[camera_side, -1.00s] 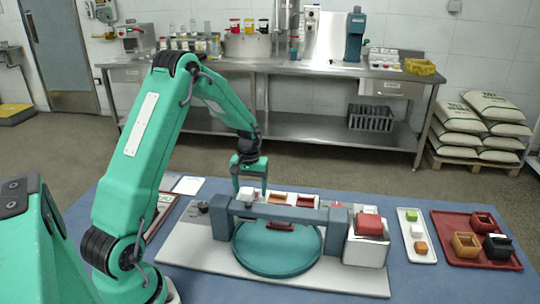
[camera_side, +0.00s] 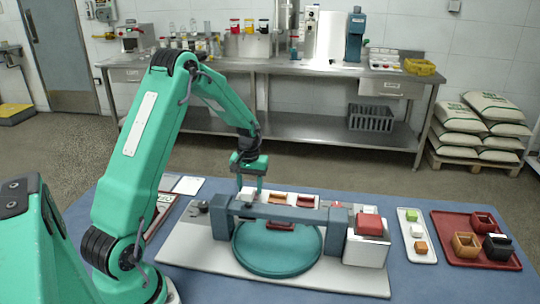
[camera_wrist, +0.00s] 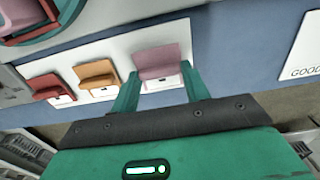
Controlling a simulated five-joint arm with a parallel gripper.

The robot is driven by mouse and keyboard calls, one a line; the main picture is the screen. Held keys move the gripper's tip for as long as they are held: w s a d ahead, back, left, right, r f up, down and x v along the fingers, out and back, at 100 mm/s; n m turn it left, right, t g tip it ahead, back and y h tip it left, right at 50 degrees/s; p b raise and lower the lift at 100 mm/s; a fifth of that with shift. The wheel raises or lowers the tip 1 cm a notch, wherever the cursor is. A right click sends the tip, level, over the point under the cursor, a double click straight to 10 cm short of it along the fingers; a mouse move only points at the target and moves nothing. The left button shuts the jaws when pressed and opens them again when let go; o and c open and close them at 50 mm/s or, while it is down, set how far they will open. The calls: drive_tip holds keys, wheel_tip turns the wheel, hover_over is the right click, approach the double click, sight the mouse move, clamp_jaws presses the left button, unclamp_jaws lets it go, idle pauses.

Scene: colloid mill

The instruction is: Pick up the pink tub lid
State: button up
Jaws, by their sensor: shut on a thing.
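The pink tub lid (camera_wrist: 160,60) is at the right end of a row of lidded tubs in the wrist view, with a small white tub front (camera_wrist: 162,84) showing by its lower edge. My gripper (camera_wrist: 162,78) is shut on the pink lid, one finger at each side of it. In the side view my gripper (camera_side: 250,186) points down at the left end of the row, behind the blue-grey bar. There the pink lid's colour is hard to make out. I cannot tell whether the lid is clear of its tub.
An orange lid (camera_wrist: 97,75) and a red lid (camera_wrist: 47,84) stand beside the pink one. A blue-grey bar (camera_side: 285,212) spans a round teal plate (camera_side: 277,252) in front. A white tray (camera_side: 417,245) and a red tray (camera_side: 467,224) lie to the right.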

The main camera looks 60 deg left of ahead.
wheel_tip(320, 180, up, 4)
drive_tip(key=shift+f, duration=0.25)
drive_tip(key=d+r, duration=0.7)
drive_tip(key=d, duration=0.4)
drive_tip(key=shift+s+d, duration=0.2)
drive_tip(key=shift+d, duration=0.15)
drive_tip(key=shift+f, duration=0.1)
drive_tip(key=d, duration=0.5)
drive_tip(key=shift+w, duration=0.4)
drive_tip(key=shift+f, duration=0.1)
drive_tip(key=shift+f, duration=2.05)
drive_tip(key=shift+f, duration=0.2)
idle(0.6)
